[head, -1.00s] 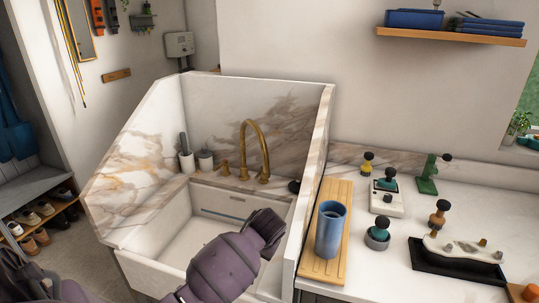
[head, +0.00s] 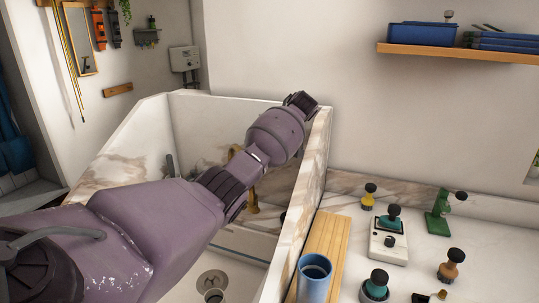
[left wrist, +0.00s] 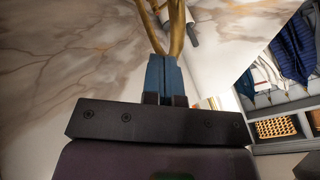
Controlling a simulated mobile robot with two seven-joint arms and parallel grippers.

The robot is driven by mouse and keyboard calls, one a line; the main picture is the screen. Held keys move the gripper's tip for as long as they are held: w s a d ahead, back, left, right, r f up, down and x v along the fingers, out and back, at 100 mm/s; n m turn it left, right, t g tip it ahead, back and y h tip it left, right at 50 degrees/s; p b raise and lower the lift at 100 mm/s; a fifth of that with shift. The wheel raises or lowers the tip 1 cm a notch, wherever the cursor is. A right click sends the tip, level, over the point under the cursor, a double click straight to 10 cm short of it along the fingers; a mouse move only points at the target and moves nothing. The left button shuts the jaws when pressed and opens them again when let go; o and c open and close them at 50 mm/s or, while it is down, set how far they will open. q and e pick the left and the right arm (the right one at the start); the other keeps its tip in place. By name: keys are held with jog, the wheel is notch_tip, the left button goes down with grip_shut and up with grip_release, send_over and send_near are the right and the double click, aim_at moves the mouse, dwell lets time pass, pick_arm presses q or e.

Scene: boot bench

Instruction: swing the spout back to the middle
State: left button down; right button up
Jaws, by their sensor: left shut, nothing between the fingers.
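The brass spout (left wrist: 177,28) rises just beyond my left gripper (left wrist: 164,60) in the left wrist view. The gripper's blue fingers are shut together with nothing between them. Their tips overlap the brass in the picture; I cannot tell whether they touch it. In the head view my left arm reaches across the sink and hides most of the tap. Only bits of brass show, such as the tap's lower part (head: 253,198). The fingers cannot be made out there, and the spout's direction is hidden. My right gripper is not in view.
The sink's marble side wall (head: 312,165) stands close to the arm's far end. Right of it, a blue cup (head: 314,275) stands on a wooden board (head: 325,240). The space above the counter is open.

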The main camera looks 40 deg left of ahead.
pick_arm(q)
jog(key=p+x, duration=0.1)
jog(key=x, duration=0.8)
jog(key=shift+a+r+p, duration=0.15)
jog(key=shift+a+p, duration=0.15)
jog(key=shift+a, duration=0.1)
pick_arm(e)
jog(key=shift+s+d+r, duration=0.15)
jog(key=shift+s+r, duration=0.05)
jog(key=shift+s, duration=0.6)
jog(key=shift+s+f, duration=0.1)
